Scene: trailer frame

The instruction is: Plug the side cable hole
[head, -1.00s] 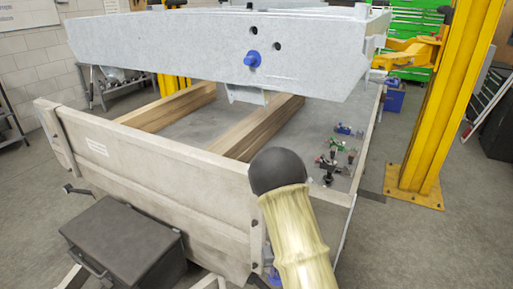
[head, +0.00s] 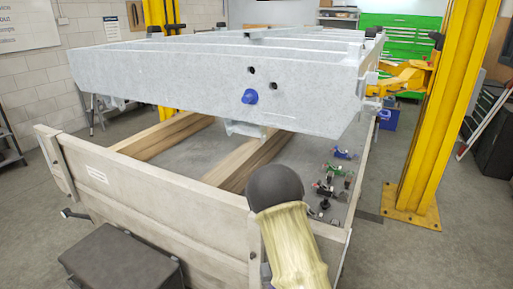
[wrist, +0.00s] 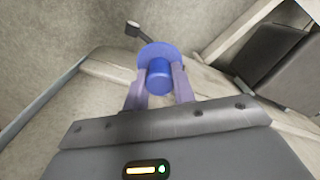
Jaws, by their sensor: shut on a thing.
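The pale grey trailer frame (head: 180,82) rests above the wooden beams in the head view. Its near end face has two open dark holes, an upper one (head: 251,70) and a right one (head: 273,86). A blue plug (head: 249,97) sits in the face just below them. In the wrist view my gripper (wrist: 160,80) is shut on another blue plug (wrist: 158,50), with a broad round flange beyond a narrower cylinder between the fingers. The held plug is apart from the frame's holed face. My gripper is not clearly visible in the head view.
A low beige side panel (head: 140,190) stands in front of the beams (head: 165,135). A dark box (head: 120,262) is at lower left. A yellow post (head: 430,120) stands farther right.

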